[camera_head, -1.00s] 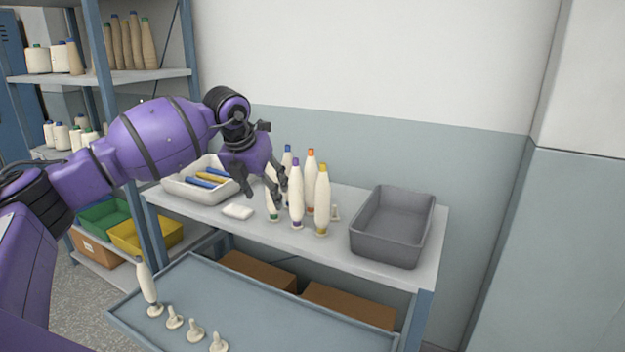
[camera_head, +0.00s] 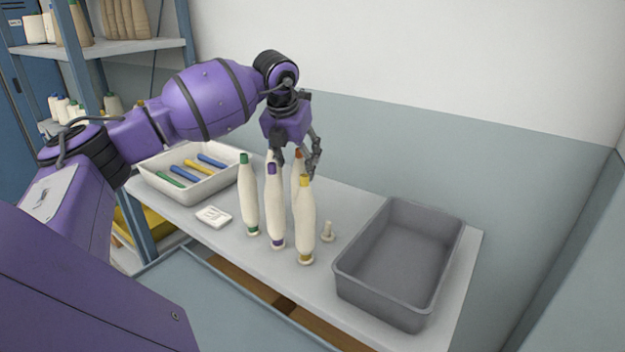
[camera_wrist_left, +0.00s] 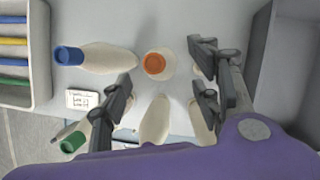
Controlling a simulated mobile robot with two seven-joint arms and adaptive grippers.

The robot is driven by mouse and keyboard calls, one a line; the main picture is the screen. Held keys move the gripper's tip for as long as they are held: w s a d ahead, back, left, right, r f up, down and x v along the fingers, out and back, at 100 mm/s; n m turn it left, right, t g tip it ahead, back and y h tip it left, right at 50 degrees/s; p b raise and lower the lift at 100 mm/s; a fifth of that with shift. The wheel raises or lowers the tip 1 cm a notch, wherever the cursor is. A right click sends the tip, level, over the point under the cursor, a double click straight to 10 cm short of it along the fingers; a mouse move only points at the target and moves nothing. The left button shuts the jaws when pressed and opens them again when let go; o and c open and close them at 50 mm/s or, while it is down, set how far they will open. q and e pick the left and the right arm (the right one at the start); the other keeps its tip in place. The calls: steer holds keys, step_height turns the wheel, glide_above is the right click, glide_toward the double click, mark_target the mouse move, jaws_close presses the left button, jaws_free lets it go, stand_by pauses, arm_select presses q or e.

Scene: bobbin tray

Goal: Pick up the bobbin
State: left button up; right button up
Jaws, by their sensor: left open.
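Several cream bobbins stand upright on the table. In the head view I see one with a green top (camera_head: 249,200), one with a purple top (camera_head: 275,210), one with a yellow top (camera_head: 306,225) and, behind them, one with an orange top (camera_head: 297,158). My left gripper (camera_head: 296,166) is open and points down over the back of this group, by the orange top. In the left wrist view, the orange-topped bobbin (camera_wrist_left: 156,66) lies between the spread fingers (camera_wrist_left: 164,84), near their tips. The blue-topped bobbin (camera_wrist_left: 100,58) is left of it. My right gripper is not in view.
A grey empty bin (camera_head: 400,262) stands at the table's right end. A white tray (camera_head: 160,188) with blue, yellow and green rods is at the left. Shelving stands at far left.

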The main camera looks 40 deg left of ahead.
mark_target(298, 174)
arm_select(q)
steer(key=shift+w+f, duration=0.2)
steer(key=shift+f, duration=0.2)
steer(key=shift+a+f, duration=0.15)
steer(key=shift+f, duration=0.6)
steer(key=p+x, duration=0.1)
steer(key=x, duration=0.4)
steer(key=shift+f, duration=0.15)
steer(key=shift+c, duration=0.5)
steer(key=c, duration=1.2)
